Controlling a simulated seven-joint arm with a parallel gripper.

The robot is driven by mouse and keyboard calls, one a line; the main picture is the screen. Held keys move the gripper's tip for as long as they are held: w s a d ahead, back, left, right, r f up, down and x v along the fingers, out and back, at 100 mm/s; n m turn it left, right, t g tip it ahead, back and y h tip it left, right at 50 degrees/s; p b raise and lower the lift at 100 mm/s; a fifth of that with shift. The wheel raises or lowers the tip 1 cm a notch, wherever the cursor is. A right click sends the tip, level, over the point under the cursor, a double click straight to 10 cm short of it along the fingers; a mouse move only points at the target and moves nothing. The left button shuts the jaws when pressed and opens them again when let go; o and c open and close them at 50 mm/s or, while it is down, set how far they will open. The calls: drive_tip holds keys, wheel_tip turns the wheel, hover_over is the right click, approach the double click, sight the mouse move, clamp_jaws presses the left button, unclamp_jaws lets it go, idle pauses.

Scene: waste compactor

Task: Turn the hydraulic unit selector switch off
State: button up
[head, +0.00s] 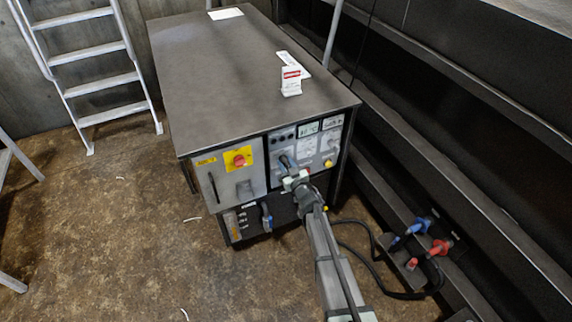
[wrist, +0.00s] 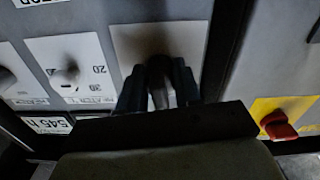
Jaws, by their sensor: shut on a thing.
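The hydraulic unit (head: 255,60) is a dark cabinet with a grey control panel on its front. My gripper (head: 286,162) reaches the middle of that panel, just right of the yellow plate. In the wrist view my gripper (wrist: 160,88) has its two dark fingers close around a dark selector switch (wrist: 161,70) on a pale square plate (wrist: 128,42). The fingers and shadow hide most of the switch, so its angle cannot be told.
A red rotary switch (head: 239,160) on a yellow plate is left of my gripper; it also shows in the wrist view (wrist: 278,125). Small knobs (wrist: 66,75) sit on the neighbouring panel. Blue connectors (head: 418,226) and red connectors (head: 438,248) with hoses stand at right. A ladder (head: 97,83) leans behind left.

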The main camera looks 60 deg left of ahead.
drive_tip(key=shift+m, duration=0.6)
drive_tip(key=o, duration=0.7)
drive_tip(key=shift+d, duration=6.95)
